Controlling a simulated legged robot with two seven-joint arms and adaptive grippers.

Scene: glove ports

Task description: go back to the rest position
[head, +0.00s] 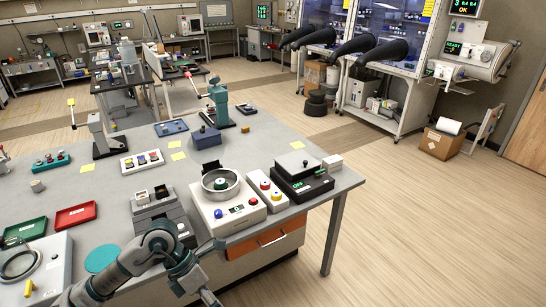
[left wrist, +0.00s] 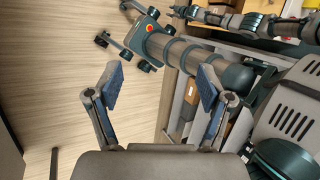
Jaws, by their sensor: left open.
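My left gripper (left wrist: 158,88) is open in the left wrist view. Its two fingers stand wide apart, and nothing lies between their blue-grey pads. Pale plank floor shows behind it. In the head view my left arm comes in at the bottom left and bends down in front of the bench's near edge. The gripper end of that arm is partly cut off by the bottom of the picture. I cannot make out my right gripper in either view.
The grey bench (head: 240,150) carries several devices close to my left arm, including a white unit with a round bowl (head: 228,208) and a black box (head: 302,180). A red tray (head: 76,216) lies further left. Floor (head: 430,230) at the right is clear.

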